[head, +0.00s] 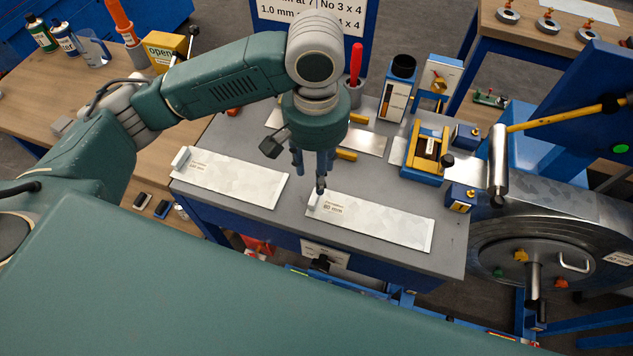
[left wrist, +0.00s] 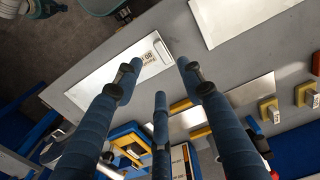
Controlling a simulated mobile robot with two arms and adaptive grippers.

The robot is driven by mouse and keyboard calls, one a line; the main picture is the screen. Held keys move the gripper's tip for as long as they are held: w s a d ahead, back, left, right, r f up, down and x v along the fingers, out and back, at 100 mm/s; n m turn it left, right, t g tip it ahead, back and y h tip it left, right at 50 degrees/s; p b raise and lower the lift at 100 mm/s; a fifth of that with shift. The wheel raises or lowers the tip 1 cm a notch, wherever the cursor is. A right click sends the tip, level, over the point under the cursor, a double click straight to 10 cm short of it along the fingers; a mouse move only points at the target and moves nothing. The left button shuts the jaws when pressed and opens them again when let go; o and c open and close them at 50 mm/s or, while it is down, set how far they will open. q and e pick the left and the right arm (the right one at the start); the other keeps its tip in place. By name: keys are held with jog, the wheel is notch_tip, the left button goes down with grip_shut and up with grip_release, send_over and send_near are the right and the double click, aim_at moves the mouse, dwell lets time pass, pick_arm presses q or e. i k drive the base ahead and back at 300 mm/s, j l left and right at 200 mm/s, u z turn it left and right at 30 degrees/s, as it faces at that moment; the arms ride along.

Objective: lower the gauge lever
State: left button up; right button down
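My left gripper (head: 311,176) hangs fingers down over the grey bench, by the left end of a flat metal plate (head: 385,225) with printed text. In the left wrist view its fingers (left wrist: 157,75) are spread with nothing between them; the plate (left wrist: 120,75) lies below. A blue and yellow device (head: 426,151) with a black knob (head: 447,160) stands at the right of the bench, apart from the gripper; it also shows in the left wrist view (left wrist: 130,147). I cannot tell for sure which part is the gauge lever. My right gripper is out of view.
A second plate (head: 232,177) lies to the left. A white and blue block with a black top (head: 396,88) and a red-handled tool (head: 356,65) stand behind. A large machine with a long yellow bar (head: 565,115) adjoins the right edge.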

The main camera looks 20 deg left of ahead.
aim_at(193, 30)
jog(key=u, duration=1.35)
